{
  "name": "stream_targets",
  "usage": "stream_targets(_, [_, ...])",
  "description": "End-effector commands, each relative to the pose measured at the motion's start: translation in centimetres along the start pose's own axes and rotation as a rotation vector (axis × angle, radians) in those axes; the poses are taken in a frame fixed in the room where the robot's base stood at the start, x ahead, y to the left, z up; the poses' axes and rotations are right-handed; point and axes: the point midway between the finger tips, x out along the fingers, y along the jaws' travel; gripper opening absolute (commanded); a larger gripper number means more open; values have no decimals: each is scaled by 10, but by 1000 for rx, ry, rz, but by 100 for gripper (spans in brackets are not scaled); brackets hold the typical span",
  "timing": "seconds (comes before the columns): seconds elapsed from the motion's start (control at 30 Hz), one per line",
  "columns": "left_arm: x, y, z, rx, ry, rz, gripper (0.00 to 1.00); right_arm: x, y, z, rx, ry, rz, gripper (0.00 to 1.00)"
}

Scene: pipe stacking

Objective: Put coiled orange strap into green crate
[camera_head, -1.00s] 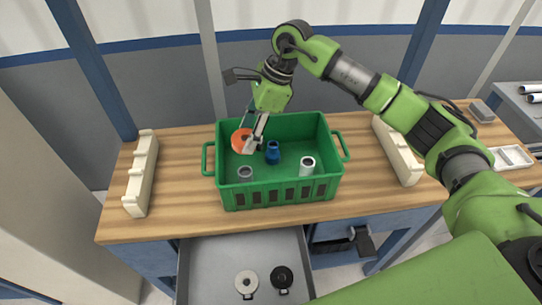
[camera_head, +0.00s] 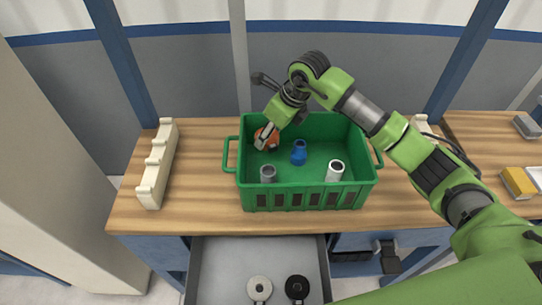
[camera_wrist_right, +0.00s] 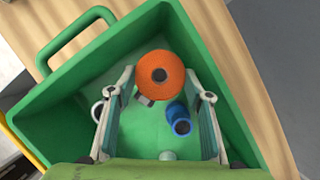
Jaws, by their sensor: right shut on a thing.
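The coiled orange strap (camera_head: 272,139) is at the back left inside the green crate (camera_head: 310,187). In the right wrist view the round orange strap (camera_wrist_right: 160,66) sits between the fingertips, with its dark centre facing the camera. My right gripper (camera_head: 264,140) reaches down into the crate's back left and is shut on the strap; both fingers also show in the right wrist view (camera_wrist_right: 160,84), one on each side of it. Whether the strap touches the crate floor is hard to tell. The left gripper is not in view.
The crate also holds a blue part (camera_head: 299,152), a grey ring-shaped part (camera_head: 268,173) and a white cylinder (camera_head: 335,170). A cream rack (camera_head: 157,165) stands left on the wooden table (camera_head: 205,190). An open drawer (camera_head: 225,275) below holds two round parts.

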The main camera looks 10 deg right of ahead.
Motion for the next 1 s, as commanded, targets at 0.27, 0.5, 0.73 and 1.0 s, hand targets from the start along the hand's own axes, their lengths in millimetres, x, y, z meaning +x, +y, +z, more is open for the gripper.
stream_targets(0.27, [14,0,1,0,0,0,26,21,0,-9,-1,-1,1,24])
stream_targets(0.5, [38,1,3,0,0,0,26,58,1,-24,0,-1,2,24])
stream_targets(0.73, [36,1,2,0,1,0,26,58,0,-24,-2,-1,0,24])
stream_targets(1.0, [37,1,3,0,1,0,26,60,0,-25,-1,0,1,53])
